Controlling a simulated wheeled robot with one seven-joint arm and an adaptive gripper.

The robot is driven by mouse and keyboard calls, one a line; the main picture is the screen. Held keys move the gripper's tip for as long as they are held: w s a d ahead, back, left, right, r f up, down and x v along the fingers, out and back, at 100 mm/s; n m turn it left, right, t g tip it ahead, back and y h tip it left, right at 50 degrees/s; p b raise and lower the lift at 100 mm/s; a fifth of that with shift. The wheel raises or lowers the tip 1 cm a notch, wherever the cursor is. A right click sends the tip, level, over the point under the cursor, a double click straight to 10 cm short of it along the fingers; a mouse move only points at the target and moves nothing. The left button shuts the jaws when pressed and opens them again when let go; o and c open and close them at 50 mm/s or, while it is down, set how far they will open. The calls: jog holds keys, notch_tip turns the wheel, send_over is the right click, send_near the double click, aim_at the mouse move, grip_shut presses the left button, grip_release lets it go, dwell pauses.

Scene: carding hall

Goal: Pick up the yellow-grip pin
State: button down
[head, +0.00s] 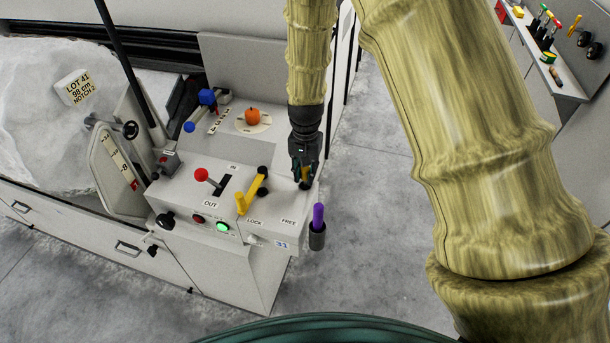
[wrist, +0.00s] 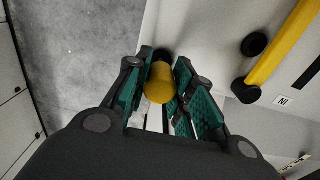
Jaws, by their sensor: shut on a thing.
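The yellow-grip pin (wrist: 160,84) stands between the two green-padded fingers of my gripper (wrist: 160,95) in the wrist view. The fingers are shut on its yellow grip. A black round part shows just beyond the grip; I cannot tell whether the pin is still seated in it. In the head view my gripper (head: 304,172) points down at the right end of the grey control console (head: 270,262), by the FREE label. There the fingers hide most of the pin.
A yellow lever (head: 250,194) stands left of my gripper, near the LOCK label. A purple-grip pin (head: 318,216) sits in a dark holder on the console's right side. A red-knobbed lever (head: 202,174) and orange knob (head: 253,116) are further left. Open floor (head: 365,200) lies right.

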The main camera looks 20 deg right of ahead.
jog(key=shift+r, duration=0.1)
jog(key=shift+r+b, duration=1.3)
jog(key=shift+r, duration=3.65)
jog(key=shift+r, duration=0.2)
notch_tip(320, 180, up, 8)
jog(key=p, duration=0.7)
jog(key=shift+f, duration=0.2)
